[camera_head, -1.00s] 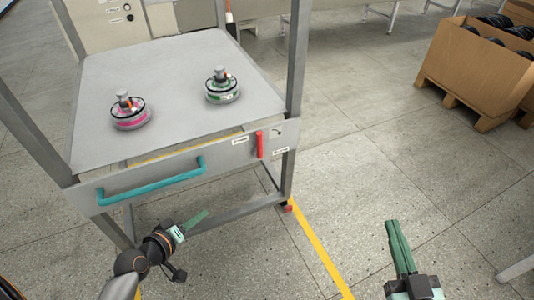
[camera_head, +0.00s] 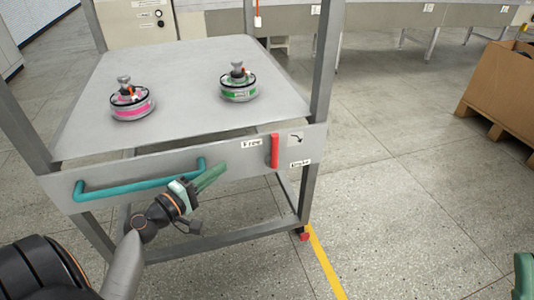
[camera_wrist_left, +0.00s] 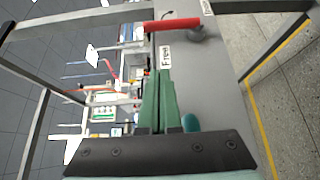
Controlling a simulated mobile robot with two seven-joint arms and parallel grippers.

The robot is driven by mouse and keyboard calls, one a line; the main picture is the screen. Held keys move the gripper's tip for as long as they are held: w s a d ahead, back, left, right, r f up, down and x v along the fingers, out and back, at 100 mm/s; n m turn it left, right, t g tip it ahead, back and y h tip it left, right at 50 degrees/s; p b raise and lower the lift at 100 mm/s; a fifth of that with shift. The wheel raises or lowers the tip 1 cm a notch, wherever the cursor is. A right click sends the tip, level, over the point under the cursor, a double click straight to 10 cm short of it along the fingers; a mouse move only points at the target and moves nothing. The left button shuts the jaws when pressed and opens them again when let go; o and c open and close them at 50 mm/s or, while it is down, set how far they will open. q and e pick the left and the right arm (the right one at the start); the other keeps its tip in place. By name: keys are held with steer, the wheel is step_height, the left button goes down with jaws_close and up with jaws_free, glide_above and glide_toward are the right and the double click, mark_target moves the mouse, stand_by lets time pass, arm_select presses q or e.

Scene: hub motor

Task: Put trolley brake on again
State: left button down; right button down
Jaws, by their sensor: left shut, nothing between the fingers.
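The trolley (camera_head: 150,85) stands in front of me, with a red brake lever (camera_head: 274,150) on the right of its front panel. The lever stands upright, between a "Free" label (camera_head: 251,143) on its left and another label (camera_head: 300,163) at its lower right that I cannot read surely. My left gripper (camera_head: 222,168) is shut and empty, left of the lever and apart from it. In the left wrist view the shut fingers (camera_wrist_left: 162,75) point towards the "Free" label and the red lever (camera_wrist_left: 172,25). Only part of my right gripper (camera_head: 524,270) shows at the right edge.
A teal handle (camera_head: 140,183) runs along the trolley front beside my left gripper. A pink-banded hub motor (camera_head: 132,106) and a green-banded one (camera_head: 238,88) sit on top. A cardboard box (camera_head: 505,85) stands at the right. The floor between is clear.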

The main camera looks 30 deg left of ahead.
arm_select(q)
glide_toward(273, 151)
steer(key=w+a, duration=0.1)
steer(key=w+a+r, duration=0.1)
steer(key=w, duration=0.1)
steer(key=w+a, duration=0.1)
steer(key=a, duration=0.1)
steer(key=shift+w+r, duration=0.25)
steer(key=shift+w, duration=0.15)
steer(key=shift+w+d, duration=0.7)
steer(key=shift+d, duration=0.3)
steer(key=shift+w+d, duration=0.4)
steer(key=shift+d, duration=0.15)
